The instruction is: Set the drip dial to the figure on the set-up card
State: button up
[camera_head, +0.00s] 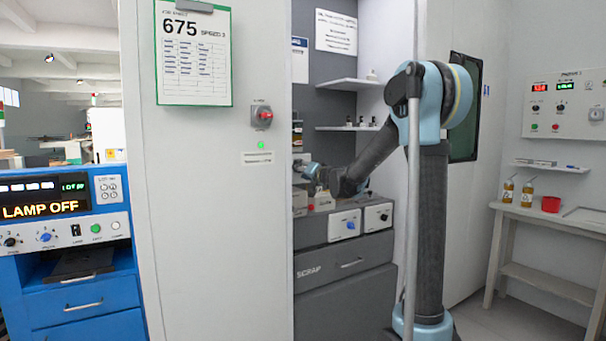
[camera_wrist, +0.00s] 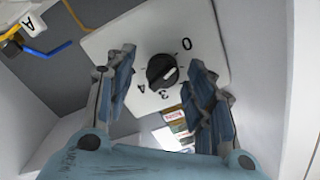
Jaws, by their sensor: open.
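The set-up card (camera_head: 193,60) hangs on the white panel in the head view. It reads 675 in large print and what looks like SPEED 3; its smaller lines are too small to read. In the wrist view a black round dial (camera_wrist: 162,70) with a white mark sits on a white plate (camera_wrist: 112,40) with figures around it, among them 0, 3 and 4. I cannot tell which figure the mark points to, or read the dial's name. My gripper (camera_wrist: 164,72) is open, its fingers either side of the dial in the picture, with no clear contact.
A grey cabinet (camera_head: 345,255) has a blue knob (camera_head: 349,226) and a black knob (camera_head: 384,217). Shelves (camera_head: 349,84) are above my forearm.

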jog(key=shift+c, duration=0.5)
jog(key=c, duration=1)
jog(key=shift+o, duration=0.2)
jog(key=shift+m, duration=0.3)
jog(key=m, duration=0.8)
jog(key=shift+d+f, duration=0.1)
jog(key=shift+d, duration=0.1)
jog(key=o, duration=1.1)
jog(key=shift+f, duration=0.1)
jog(key=shift+c, duration=0.2)
jog(key=shift+a, duration=0.15)
